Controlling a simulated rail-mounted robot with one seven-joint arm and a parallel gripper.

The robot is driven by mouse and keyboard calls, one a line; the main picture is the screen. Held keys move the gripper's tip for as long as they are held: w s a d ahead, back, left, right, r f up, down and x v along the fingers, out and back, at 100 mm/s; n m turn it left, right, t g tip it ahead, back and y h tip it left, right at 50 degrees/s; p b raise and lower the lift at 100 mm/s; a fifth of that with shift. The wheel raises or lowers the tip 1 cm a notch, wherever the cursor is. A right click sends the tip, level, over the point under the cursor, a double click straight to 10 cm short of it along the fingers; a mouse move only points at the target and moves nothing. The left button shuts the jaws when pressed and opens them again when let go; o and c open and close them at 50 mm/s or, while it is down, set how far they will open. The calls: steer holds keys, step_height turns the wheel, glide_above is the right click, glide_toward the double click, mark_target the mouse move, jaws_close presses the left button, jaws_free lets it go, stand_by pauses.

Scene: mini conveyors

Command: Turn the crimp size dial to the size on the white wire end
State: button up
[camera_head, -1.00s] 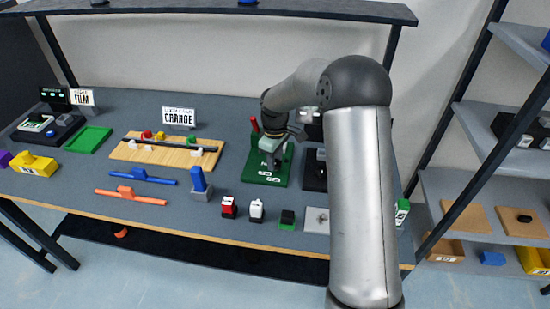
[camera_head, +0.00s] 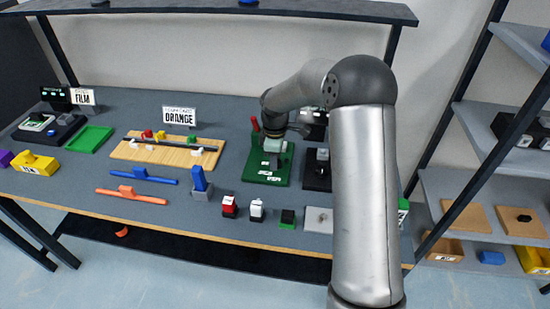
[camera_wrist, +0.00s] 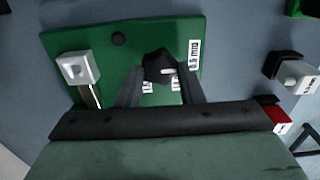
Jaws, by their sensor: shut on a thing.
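The green crimp board (camera_head: 250,172) stands on the bench, and its surface fills the middle of the wrist view (camera_wrist: 70,42). The black size dial (camera_wrist: 156,62), with a white pointer mark aimed right, sits on it. My gripper (camera_wrist: 160,88) is shut on the dial; in the head view my gripper (camera_head: 275,150) is over the board. White size labels lie around the dial. The right one (camera_wrist: 194,54) seems to read 0.5 mm; the lower ones are partly hidden by the fingers. The white wire end (camera_head: 256,210) stands in front of the board; its label (camera_wrist: 309,84) is too small to read.
A red wire end (camera_head: 229,207) and a green-and-black one (camera_head: 288,218) flank the white one. A pale block (camera_wrist: 78,68) sits at the board's left in the wrist view. A black fixture (camera_head: 316,172) stands close right of the board.

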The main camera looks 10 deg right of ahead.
steer(key=shift+r, duration=0.1)
steer(key=o, duration=1)
step_height(320, 180, up, 17)
steer(key=shift+r+b, duration=0.2)
steer(key=shift+b, duration=0.15)
steer(key=s+f+m, duration=0.3)
steer(key=s+m, duration=0.3)
steer(key=s, duration=1.1)
steer(key=s+f+m, duration=0.3)
steer(key=s+m, duration=0.4)
steer(key=s, duration=1)
steer(key=shift+a+f+m, duration=0.3)
steer(key=shift+a, duration=0.05)
